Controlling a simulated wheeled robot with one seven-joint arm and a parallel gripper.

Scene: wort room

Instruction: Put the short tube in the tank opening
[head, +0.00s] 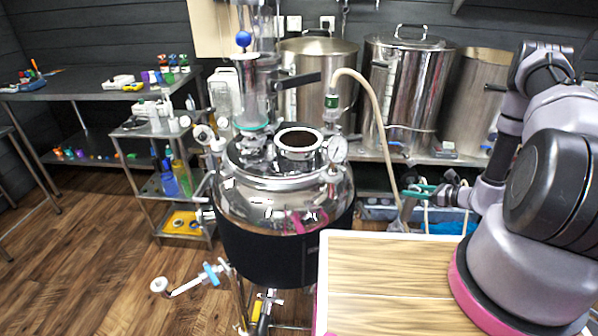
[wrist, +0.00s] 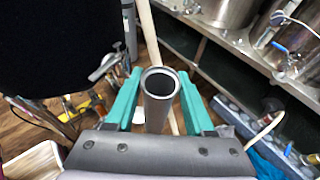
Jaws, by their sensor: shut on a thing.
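The short tube (wrist: 158,108) is a grey metal cylinder with a dark hollow end facing the wrist camera. My gripper (wrist: 160,82) has its teal fingers on either side of the tube and is shut on it. In the head view my gripper (head: 418,191) is right of the tank, beyond the wooden table top and below the level of the tank lid. The tank (head: 262,187) is a shiny steel vessel with a dark lower jacket. Its opening (head: 298,141) is a round pale-rimmed port on the lid, dark inside. The tube is well apart from the opening.
A beige hose (head: 375,100) arches from a lid fitting down past my gripper. Steel pots (head: 405,85) stand on the back shelf. A wooden table top (head: 390,275) is in front.

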